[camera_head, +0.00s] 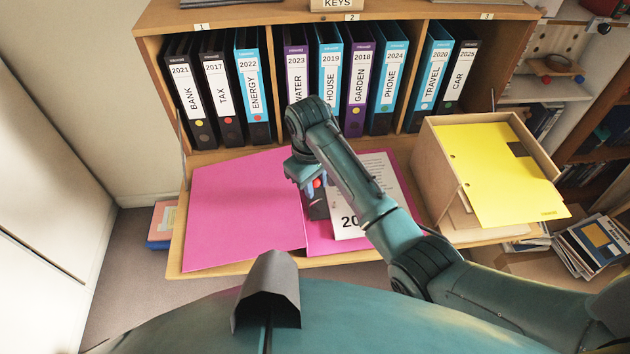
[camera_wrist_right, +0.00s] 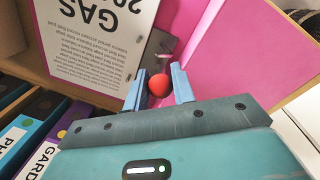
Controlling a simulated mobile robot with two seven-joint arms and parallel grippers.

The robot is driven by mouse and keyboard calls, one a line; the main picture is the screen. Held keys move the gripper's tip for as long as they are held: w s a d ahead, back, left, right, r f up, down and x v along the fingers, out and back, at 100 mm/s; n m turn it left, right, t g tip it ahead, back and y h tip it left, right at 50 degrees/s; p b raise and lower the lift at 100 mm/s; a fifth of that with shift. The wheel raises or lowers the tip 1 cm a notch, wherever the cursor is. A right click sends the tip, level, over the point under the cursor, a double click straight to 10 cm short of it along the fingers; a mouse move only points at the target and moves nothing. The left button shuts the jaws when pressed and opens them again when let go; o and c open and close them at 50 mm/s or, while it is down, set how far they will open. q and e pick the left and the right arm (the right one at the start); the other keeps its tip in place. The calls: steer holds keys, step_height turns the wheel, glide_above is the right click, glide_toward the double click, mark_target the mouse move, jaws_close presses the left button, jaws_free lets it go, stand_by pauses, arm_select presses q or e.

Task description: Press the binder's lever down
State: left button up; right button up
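A pink binder (camera_head: 245,210) lies open on the bureau's fold-down flap. A white "GAS" sheet (camera_wrist_right: 90,55) lies on its right half, partly behind my right arm in the head view. The binder's lever mechanism (camera_wrist_right: 155,48) is metal, with a red knob (camera_wrist_right: 158,85) that also shows small in the head view (camera_head: 317,183). My right gripper (camera_head: 309,188) is over the mechanism, its blue fingers (camera_wrist_right: 159,69) apart on either side of the knob. A gap shows at the knob's right; I cannot tell whether the left finger touches it. The lever's angle is unclear. My left gripper is out of view.
A row of labelled binders (camera_head: 300,85) stands in the compartments behind the flap. A wooden box (camera_head: 445,165) with a yellow folder (camera_head: 500,180) stands on the flap's right. Books (camera_head: 590,245) are stacked on the right. Floor (camera_head: 135,270) shows at the left.

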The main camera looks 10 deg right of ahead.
jaws_close()
steer(key=shift+s, duration=0.1)
steer(key=shift+s+f+t, duration=0.45)
steer(key=shift+s+t, duration=0.3)
steer(key=shift+t, duration=0.15)
steer(key=shift+s+f+t, duration=0.4)
steer(key=shift+s+t, duration=0.35)
steer(key=shift+t, duration=0.15)
steer(key=shift+s+f+t, duration=0.5)
steer(key=shift+f+t, duration=0.05)
steer(key=shift+t, duration=0.3)
steer(key=shift+s+f+t, duration=0.5)
steer(key=shift+t, duration=0.35)
